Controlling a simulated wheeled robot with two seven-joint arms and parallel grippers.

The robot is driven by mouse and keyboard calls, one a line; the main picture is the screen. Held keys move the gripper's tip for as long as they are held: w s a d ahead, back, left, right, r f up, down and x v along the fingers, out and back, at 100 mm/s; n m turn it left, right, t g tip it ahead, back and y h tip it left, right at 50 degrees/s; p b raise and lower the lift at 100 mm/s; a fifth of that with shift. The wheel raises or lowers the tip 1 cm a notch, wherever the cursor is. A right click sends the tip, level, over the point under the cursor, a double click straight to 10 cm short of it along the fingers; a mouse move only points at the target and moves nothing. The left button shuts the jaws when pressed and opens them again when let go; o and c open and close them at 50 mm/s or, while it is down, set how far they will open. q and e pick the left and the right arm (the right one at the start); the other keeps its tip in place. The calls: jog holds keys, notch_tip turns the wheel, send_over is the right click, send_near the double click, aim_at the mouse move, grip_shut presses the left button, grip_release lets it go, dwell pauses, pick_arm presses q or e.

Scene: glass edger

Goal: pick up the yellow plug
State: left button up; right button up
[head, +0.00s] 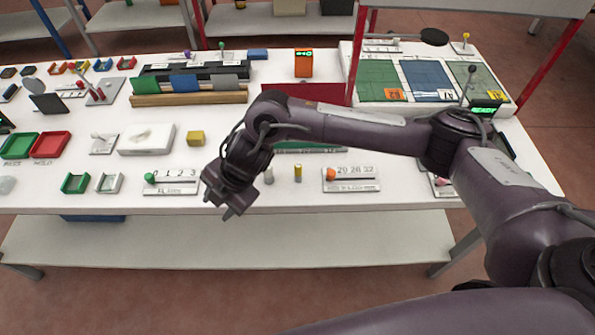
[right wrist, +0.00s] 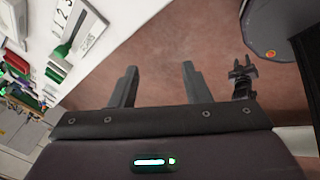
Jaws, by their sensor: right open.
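A small upright cylinder with a yellow upper part, which looks like the yellow plug (head: 298,173), stands near the front edge of the white table in the head view. A grey cylinder (head: 269,175) stands to its left. My right gripper (head: 228,209) is over the table's front edge, left of both cylinders and apart from them. In the right wrist view its two fingers (right wrist: 159,87) are spread with nothing between them, over the floor. The yellow plug cannot be made out in the right wrist view. My left gripper does not show in the head view.
A numbered rail with a green knob (head: 150,178) lies left of my gripper; one with an orange knob (head: 331,174) lies right of the yellow cylinder. My right forearm spans the table's right half.

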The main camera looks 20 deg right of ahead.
jog(key=w+d+r+h, duration=0.2)
jog(key=w+d+h, duration=0.15)
jog(key=d, duration=0.75)
notch_tip(320, 180, up, 3)
jog(key=m+g+h, duration=0.1)
jog(key=m+h, duration=0.1)
send_over(298, 165)
jog(key=shift+a+f, duration=0.1)
jog(key=shift+a, duration=0.25)
jog(key=shift+d, duration=0.35)
notch_tip(298, 165, down, 8)
jog(key=shift+r+b, duration=0.25)
jog(key=shift+b, duration=0.05)
grip_shut()
